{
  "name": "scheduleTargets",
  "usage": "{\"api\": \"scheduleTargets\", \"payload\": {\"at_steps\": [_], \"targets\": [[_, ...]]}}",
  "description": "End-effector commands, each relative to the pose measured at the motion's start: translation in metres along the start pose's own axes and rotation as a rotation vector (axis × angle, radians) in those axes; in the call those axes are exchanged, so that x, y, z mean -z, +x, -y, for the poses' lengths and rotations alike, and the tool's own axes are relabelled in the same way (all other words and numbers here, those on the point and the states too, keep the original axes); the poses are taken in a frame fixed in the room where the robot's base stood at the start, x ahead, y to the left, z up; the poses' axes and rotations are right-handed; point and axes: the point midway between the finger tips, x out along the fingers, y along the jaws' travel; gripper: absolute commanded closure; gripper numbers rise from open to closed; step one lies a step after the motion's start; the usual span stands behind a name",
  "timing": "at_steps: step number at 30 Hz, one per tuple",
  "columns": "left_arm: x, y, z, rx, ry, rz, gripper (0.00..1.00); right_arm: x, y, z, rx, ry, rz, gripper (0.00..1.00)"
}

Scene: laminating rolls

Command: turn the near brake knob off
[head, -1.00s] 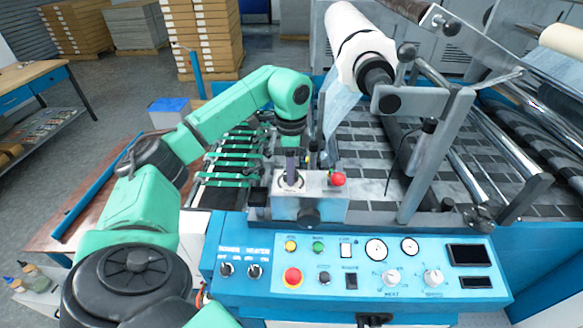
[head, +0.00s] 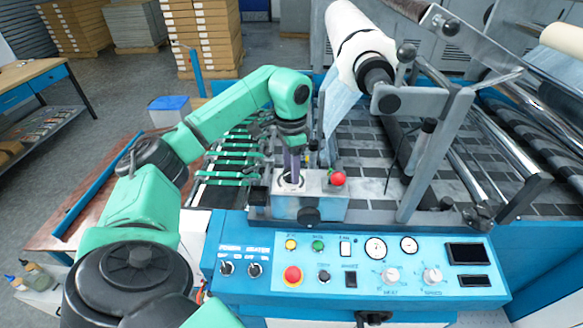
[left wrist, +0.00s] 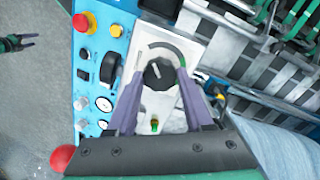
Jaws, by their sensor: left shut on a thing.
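The near brake knob is a round dark knob (left wrist: 158,73) with a pale pointer mark, set on a pale plate with a dark curved arc in the left wrist view. In the head view it is hidden by my left gripper (head: 291,172), which points down onto the pale brake box (head: 325,205). In the left wrist view the purple fingers of my left gripper (left wrist: 160,68) stand on either side of the knob, shut on it. At the left edge of that view, what looks like my right gripper (left wrist: 18,43) hangs over the floor, too small to judge.
A red ball-topped lever (head: 338,178) stands close to the right of the left gripper. The blue control panel (head: 330,250) with buttons, gauges and dials lies in front. A large white roll (head: 353,38) and a metal side bracket (head: 432,160) rise behind and to the right.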

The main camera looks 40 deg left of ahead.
Motion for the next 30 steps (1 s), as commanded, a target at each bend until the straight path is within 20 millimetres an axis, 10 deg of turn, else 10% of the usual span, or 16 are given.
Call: {"api": "scheduleTargets", "payload": {"at_steps": [5,6,9,22,30], "targets": [[-0.001,0.002,-0.001,-0.002,0.002,0.005,1.0,0.0,0.0,0.0,0.0,0.0,0.0,0.31],[-0.001,0.002,-0.001,-0.002,0.002,0.005,0.44,0.0,0.0,0.0,0.0,0.0,0.0,0.31],[-0.001,0.002,-0.001,-0.002,0.002,0.004,0.18,0.0,0.0,0.0,0.0,0.0,0.0,0.31],[0.001,-0.012,0.0,0.0,0.003,-0.003,0.18,-0.001,0.006,0.0,0.0,0.0,0.0,0.31],[0.0,-0.09,0.001,0.002,0.001,-0.002,0.18,0.001,-0.014,-0.001,0.0,-0.001,0.0,0.31]]}}
